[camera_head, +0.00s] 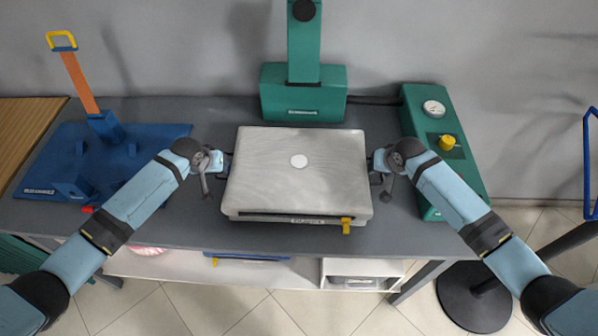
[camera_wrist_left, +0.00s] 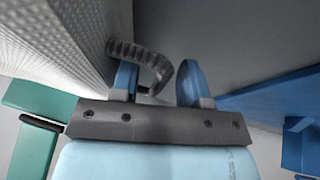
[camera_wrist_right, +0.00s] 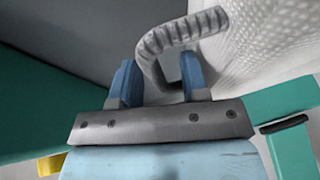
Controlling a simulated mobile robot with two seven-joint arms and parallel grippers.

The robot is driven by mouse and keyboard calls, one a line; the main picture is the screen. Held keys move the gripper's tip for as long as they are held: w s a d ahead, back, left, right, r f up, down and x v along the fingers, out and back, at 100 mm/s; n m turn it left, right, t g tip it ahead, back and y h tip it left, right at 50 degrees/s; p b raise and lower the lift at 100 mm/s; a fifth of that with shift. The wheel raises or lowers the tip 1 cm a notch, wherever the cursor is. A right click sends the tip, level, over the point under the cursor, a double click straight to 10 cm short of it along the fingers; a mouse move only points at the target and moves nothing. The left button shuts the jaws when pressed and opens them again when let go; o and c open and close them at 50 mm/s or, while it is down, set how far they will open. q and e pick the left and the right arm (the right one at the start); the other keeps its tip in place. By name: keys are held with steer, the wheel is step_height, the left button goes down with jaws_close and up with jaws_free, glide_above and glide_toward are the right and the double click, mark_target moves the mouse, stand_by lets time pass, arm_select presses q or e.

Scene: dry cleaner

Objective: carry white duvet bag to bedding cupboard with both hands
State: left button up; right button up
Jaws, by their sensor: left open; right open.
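The white duvet bag (camera_head: 270,190) appears as a boxy, pale grey-white thing with a round white disc on top. It lies flat on the grey table between my grippers. My left gripper (camera_head: 221,161) is open beside its left side. In the left wrist view a grey ribbed loop handle (camera_wrist_left: 152,58) reaches between the open blue fingers, by the bag's woven side (camera_wrist_left: 60,45). My right gripper (camera_head: 374,160) is open at its right side. In the right wrist view another ribbed handle (camera_wrist_right: 165,38) arches between the fingers, near the right finger. No bedding cupboard is visible.
A green press (camera_head: 303,92) stands behind the bag. A blue machine (camera_head: 75,150) with an orange lever is at left. A green unit (camera_head: 450,150) with a gauge and yellow knob is at right. A shelf (camera_head: 305,272) lies below the table (camera_head: 180,222); a blue-framed stand is far right.

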arm_select(q)
jaws_close()
arm_select(e)
jaws_close()
stand_by(1.2)
